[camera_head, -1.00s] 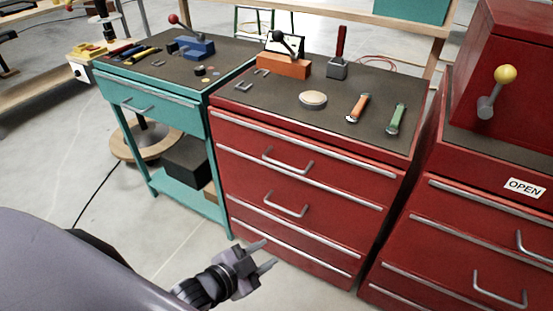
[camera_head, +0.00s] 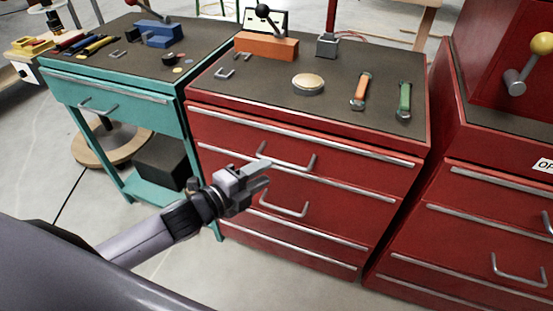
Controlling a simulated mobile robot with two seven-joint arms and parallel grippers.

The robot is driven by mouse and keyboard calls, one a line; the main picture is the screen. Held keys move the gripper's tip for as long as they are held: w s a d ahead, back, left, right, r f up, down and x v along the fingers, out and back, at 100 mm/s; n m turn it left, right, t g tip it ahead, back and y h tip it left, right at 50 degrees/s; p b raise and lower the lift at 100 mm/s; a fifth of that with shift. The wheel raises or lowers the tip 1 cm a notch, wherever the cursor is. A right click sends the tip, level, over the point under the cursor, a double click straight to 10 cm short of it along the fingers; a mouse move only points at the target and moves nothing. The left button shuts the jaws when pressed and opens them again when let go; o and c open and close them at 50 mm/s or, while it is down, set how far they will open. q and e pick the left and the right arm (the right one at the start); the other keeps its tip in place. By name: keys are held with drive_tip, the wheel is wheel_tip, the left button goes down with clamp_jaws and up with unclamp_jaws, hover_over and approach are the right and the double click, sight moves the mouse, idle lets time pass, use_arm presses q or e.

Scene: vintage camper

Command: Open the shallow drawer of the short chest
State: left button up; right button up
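The short red chest (camera_head: 413,180) stands in the middle of the head view with a dark top. Its front has several drawers, all shut. The upper drawer (camera_head: 350,168) has a silver bar handle (camera_head: 312,163). The drawer below (camera_head: 335,215) has a similar handle (camera_head: 298,212). My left gripper (camera_head: 269,173) is in front of the chest, near these two handles, with its two fingers apart and nothing between them. My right gripper is not in view.
A teal workbench (camera_head: 120,98) with a drawer and lower shelf stands left of the chest. A taller red cabinet (camera_head: 480,200) stands close on the right. Tools and a round tin (camera_head: 308,84) lie on the chest top. Floor is clear in front.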

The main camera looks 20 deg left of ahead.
sight(279, 164)
use_arm(q)
drive_tip(key=shift+x, duration=3.5)
clamp_jaws()
